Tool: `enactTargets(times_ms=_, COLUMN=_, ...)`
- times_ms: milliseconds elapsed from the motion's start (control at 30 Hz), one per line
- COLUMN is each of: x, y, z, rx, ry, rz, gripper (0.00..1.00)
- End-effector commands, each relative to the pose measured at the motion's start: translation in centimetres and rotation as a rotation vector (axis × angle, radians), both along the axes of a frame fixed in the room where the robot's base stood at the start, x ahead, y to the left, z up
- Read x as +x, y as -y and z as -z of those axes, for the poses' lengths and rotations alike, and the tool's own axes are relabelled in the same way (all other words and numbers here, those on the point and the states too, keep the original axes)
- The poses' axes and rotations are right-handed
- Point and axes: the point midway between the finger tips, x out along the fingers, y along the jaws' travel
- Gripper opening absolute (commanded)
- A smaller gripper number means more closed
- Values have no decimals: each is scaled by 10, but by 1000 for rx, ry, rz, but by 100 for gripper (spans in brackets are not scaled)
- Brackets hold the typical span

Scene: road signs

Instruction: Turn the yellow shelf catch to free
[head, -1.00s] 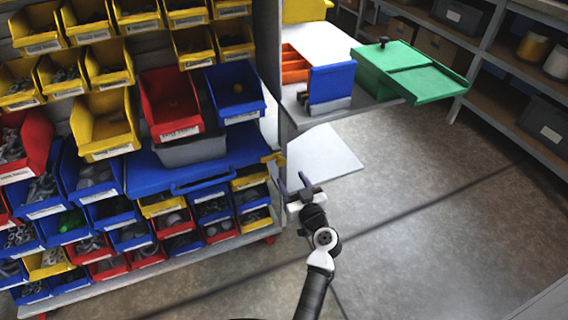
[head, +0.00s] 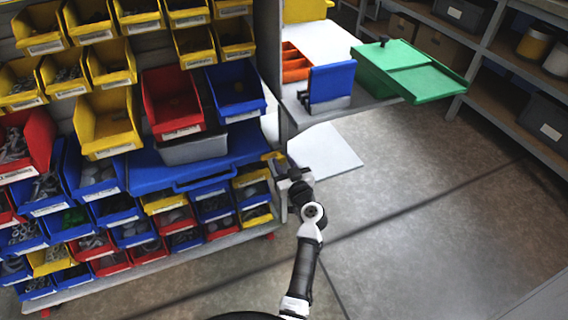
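The yellow shelf catch (head: 272,156) is a small piece at the right end of the blue shelf (head: 150,177), by the rack's upright. My gripper (head: 283,174) is just below and right of the catch, close to it. I cannot tell whether they touch. The fingers are small and partly hidden by the wrist, so their opening is not clear.
Red, blue and yellow bins (head: 105,125) fill the rack above and below the blue shelf. A grey bench with a green box (head: 400,70) and a blue upright panel (head: 331,82) stands to the right. The floor (head: 420,200) right of my arm is clear.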

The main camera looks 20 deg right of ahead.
Motion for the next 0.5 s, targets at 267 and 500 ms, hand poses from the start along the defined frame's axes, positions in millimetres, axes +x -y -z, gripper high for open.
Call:
enactTargets(times_ms=267, x=0, y=0, z=0, rx=5, ry=0, rz=0, gripper=8)
enactTargets(times_ms=500, x=0, y=0, z=2, rx=73, ry=-2, rz=-1, gripper=8)
